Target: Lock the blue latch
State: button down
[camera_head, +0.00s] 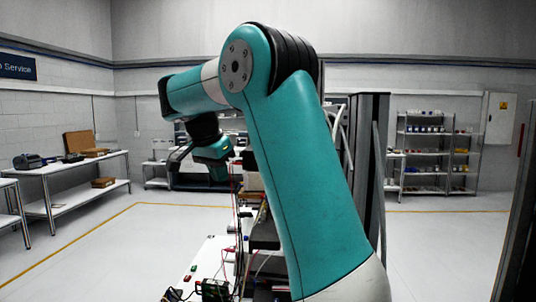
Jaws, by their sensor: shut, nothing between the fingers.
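My gripper (217,172) is at the end of my teal arm, left of centre, and points down over the far part of the workbench (211,250). It is small and dark here; it is shut and holds nothing. I cannot make out the blue latch; my arm hides much of the bench and the equipment behind it. I cannot tell how far the gripper is from the latch or whether it touches anything.
Dark stacked equipment (265,235) stands beside my arm. A side table (75,168) with boxes is at the left, a shelf rack (425,150) at the back right. The floor at left is clear.

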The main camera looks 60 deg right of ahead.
jog(key=s+d+r+m+g+p, duration=0.2)
jog(key=s+d+r+m+p, duration=0.2)
jog(key=d+r+m, duration=0.3)
jog(key=d+m, duration=0.2)
jog(key=m, duration=0.3)
jog(key=shift+s+d+y, duration=0.15)
jog(key=shift+d+y, duration=0.2)
jog(key=shift+y, duration=0.05)
jog(key=shift+r, duration=0.1)
jog(key=w+d+b+x, duration=0.1)
jog(key=b+x, duration=0.3)
jog(key=x, duration=0.9)
jog(key=shift+w+f+b, duration=0.2)
jog(key=shift+w+b, duration=0.1)
jog(key=shift+w, duration=0.05)
